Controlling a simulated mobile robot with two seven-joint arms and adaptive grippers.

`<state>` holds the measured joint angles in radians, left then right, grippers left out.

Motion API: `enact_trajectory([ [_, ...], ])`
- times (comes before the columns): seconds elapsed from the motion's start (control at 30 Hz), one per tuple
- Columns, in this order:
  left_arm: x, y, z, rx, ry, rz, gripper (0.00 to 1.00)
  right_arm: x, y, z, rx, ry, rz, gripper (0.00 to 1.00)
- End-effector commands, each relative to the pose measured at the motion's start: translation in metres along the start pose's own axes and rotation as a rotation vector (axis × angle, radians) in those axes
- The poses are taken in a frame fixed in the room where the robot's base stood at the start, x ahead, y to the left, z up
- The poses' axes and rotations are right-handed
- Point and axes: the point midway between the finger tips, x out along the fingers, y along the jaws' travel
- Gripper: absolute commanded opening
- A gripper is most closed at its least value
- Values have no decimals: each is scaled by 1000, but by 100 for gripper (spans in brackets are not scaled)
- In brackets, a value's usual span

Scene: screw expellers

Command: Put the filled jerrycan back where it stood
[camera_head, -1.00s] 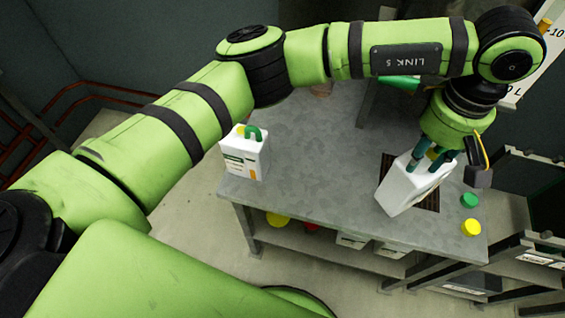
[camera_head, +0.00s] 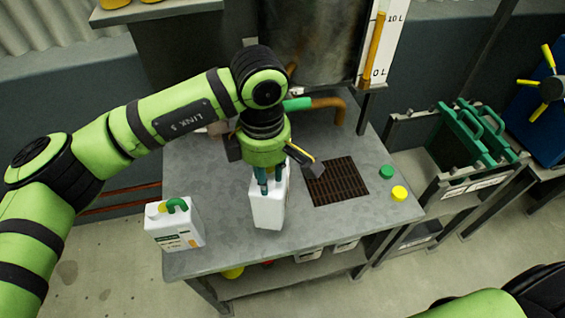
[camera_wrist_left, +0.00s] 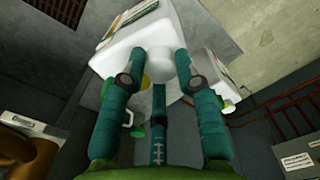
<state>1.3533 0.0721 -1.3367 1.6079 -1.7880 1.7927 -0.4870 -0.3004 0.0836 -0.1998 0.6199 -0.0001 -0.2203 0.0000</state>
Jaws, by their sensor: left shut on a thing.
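My left gripper (camera_head: 268,184) is shut on a white jerrycan (camera_head: 268,210), its fingers at the can's top from above. The can is nearly upright over the middle of the grey metal table (camera_head: 225,245), left of the drain grate. I cannot tell whether its base touches the tabletop. In the left wrist view the held can (camera_wrist_left: 140,45) shows between and beyond the teal fingers (camera_wrist_left: 160,75). A second white jerrycan (camera_head: 175,230) with a green handle stands at the table's left front corner. My right gripper is out of view.
The dark grate (camera_head: 337,182) is set in the tabletop. A green cap (camera_head: 387,171) and a yellow cap (camera_head: 399,193) lie at the table's right end. A metal tank (camera_head: 315,45) with an orange-brown pipe (camera_head: 328,104) stands behind. Tabletop is bare between the two cans.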

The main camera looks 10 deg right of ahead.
Motion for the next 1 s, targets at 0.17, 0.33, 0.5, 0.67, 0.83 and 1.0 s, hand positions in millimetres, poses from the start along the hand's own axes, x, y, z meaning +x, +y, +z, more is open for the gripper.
enact_trajectory([
  [0.17,16,-6,-35,-4,-3,1,0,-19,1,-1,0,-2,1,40],
  [0.33,32,-11,-59,-2,-3,3,0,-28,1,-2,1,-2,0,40],
  [0.5,39,-12,-69,2,-3,6,0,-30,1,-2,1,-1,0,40],
  [0.67,53,-13,-69,1,-3,1,0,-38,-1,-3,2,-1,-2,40],
  [0.83,73,-13,-69,0,-3,2,0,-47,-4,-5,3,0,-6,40],
  [1.0,81,-12,-69,2,-3,5,0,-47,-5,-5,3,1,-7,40],
])
